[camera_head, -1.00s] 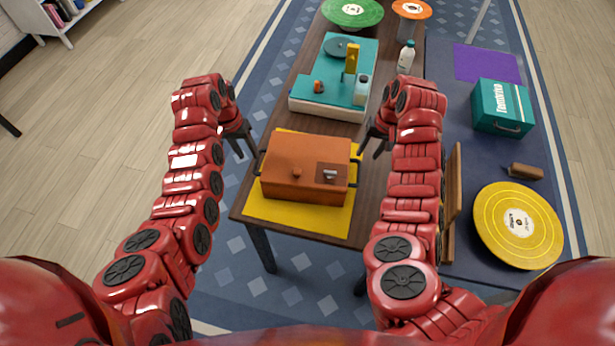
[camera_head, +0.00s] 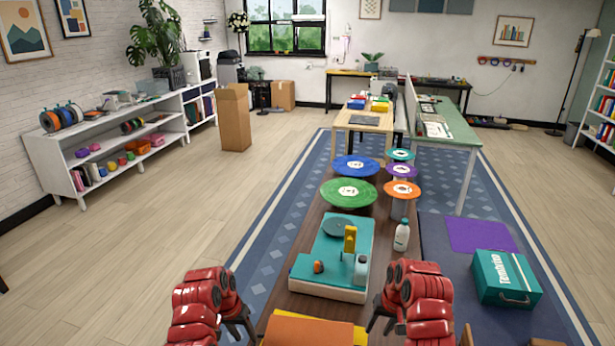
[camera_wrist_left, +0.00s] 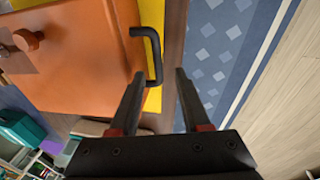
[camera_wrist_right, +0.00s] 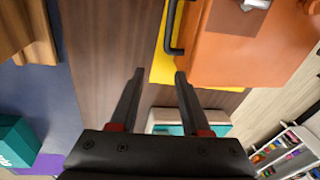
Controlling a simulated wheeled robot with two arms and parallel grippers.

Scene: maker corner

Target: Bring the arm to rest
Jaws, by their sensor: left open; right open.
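My left gripper (camera_head: 238,325) is low in the head view, at the left side of the table. In the left wrist view its two fingers (camera_wrist_left: 157,85) are apart and empty, beside a black handle (camera_wrist_left: 152,55) of the orange box (camera_wrist_left: 75,60). My right gripper (camera_head: 379,317) is at the right side of the table. In the right wrist view its fingers (camera_wrist_right: 160,78) are apart and empty, near the box's other black handle (camera_wrist_right: 172,30). The orange box shows only as a strip (camera_head: 308,331) at the bottom of the head view.
The box stands on a yellow mat (camera_wrist_right: 160,60) on a brown table (camera_head: 318,215). A teal case (camera_head: 506,278) lies at right. Open floor (camera_head: 215,185) is at left.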

